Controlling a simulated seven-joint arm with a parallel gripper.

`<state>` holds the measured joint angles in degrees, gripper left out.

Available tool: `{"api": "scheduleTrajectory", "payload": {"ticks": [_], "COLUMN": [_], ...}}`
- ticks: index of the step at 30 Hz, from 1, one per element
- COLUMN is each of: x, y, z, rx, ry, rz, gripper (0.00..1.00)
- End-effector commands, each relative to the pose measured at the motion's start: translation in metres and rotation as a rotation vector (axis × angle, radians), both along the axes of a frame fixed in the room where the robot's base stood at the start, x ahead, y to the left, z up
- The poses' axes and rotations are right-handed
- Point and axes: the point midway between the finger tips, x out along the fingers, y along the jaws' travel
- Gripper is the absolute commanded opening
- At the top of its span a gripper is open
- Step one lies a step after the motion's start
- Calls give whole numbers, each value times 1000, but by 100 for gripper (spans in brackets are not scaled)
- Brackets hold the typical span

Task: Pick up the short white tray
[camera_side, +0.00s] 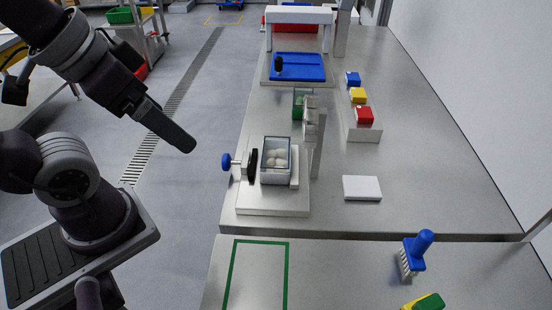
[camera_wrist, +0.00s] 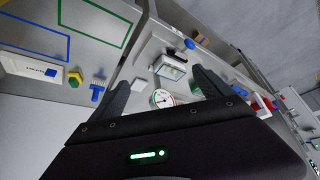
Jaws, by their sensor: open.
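The short white tray (camera_side: 362,188) lies flat on the steel bench, right of the clamped container, in the side view. In the wrist view it is a small pale block (camera_wrist: 138,86) just right of the left finger. My gripper (camera_side: 182,142) is raised over the floor left of the bench, well apart from the tray. The wrist view shows its two dark fingers (camera_wrist: 160,88) spread open with nothing held between them.
A clear container (camera_side: 276,145) with pale round pieces sits in a fixture with a blue knob (camera_side: 227,162). Red, yellow and blue blocks (camera_side: 359,96) stand behind the tray. A blue brush (camera_side: 414,254) and a yellow-green sponge (camera_side: 428,302) lie in front. Bench right of the tray is clear.

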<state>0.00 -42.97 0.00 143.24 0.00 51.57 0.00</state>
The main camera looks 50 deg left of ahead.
Motion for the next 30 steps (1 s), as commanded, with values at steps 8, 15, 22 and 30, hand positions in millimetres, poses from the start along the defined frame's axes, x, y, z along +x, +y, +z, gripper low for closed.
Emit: {"api": "scheduleTrajectory", "payload": {"ticks": [8, 15, 22, 30], "x": [1, 32, 118, 189], "y": [2, 39, 44, -20], "z": [-2, -55, -115, -191], "rx": [18, 489, 1185, 1797], "ry": [20, 429, 732, 778], "rz": [-17, -451, -1085, -1628], "gripper": [91, 91, 91, 91]}}
